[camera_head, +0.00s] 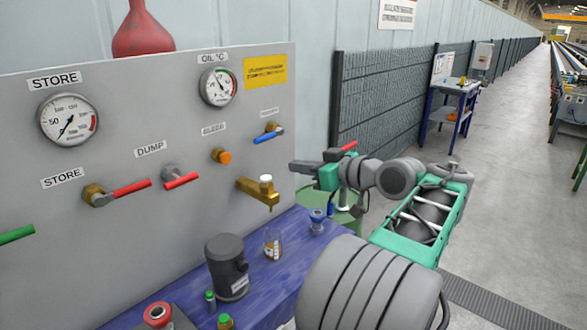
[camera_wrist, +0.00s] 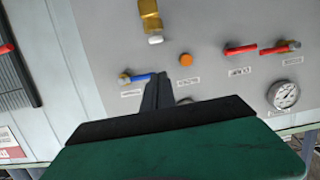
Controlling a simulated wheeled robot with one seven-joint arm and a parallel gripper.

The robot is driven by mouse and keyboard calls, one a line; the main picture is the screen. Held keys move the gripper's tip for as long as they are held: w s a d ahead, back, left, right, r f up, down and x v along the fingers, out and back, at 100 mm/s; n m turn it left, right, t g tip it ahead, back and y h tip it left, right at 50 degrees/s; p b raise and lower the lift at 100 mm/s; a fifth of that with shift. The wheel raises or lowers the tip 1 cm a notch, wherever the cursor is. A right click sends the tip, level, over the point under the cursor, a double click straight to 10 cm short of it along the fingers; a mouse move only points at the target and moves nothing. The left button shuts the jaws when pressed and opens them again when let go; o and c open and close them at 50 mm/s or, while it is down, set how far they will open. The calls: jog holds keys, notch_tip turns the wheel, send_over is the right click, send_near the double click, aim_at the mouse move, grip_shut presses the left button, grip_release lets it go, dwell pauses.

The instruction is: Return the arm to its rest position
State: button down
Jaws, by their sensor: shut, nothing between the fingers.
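My arm reaches in from the lower right of the head view, over the blue bench. My gripper (camera_head: 293,166) points left toward the grey panel (camera_head: 180,240), below and right of the blue-handled valve (camera_head: 268,135). In the wrist view my gripper (camera_wrist: 160,76) shows its dark fingers together with nothing between them. There the blue handle (camera_wrist: 138,78) appears just left of the fingertips; I cannot tell how much gap separates them. The panel looks turned over in the wrist view.
A brass spout (camera_head: 258,192) juts from the panel above a small glass (camera_head: 272,244). A dark canister (camera_head: 227,267) and small bottles stand on the blue bench (camera_head: 190,290). Red-handled valves (camera_head: 182,180) are further left. Open floor (camera_head: 505,190) lies right of the arm.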

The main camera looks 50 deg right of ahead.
dwell(0.3)
jog(key=s+d+f+m+g+h, duration=0.1)
jog(key=s+d+f+m+g, duration=0.25)
jog(key=f, duration=0.45)
jog(key=s+d+f+m+g+h, duration=0.2)
jog(key=s+d+f+m, duration=0.15)
jog(key=f, duration=0.45)
jog(key=s+a+f+m+g+y, duration=0.1)
jog(key=s+a+f+m+g, duration=0.5)
jog(key=s+f, duration=0.5)
jog(key=w+a+f+n+g, duration=0.2)
jog(key=a+f+g, duration=0.1)
jog(key=a, duration=1)
jog(key=w+a+r+n, duration=0.2)
jog(key=w+a+n, duration=0.1)
jog(key=a, duration=0.5)
jog(key=w+a+r+n+t+y, duration=0.1)
jog(key=w+a+r+n, duration=0.1)
jog(key=a, duration=0.6)
jog(key=w+a+r+n+t, duration=0.1)
jog(key=w+a+r+n, duration=0.1)
jog(key=w+a+n, duration=0.2)
jog(key=a+n, duration=0.1)
jog(key=a, duration=0.2)
jog(key=shift+w+a+n+p, duration=0.3)
jog(key=shift+w+a+n, duration=0.05)
jog(key=shift+a+n, duration=0.05)
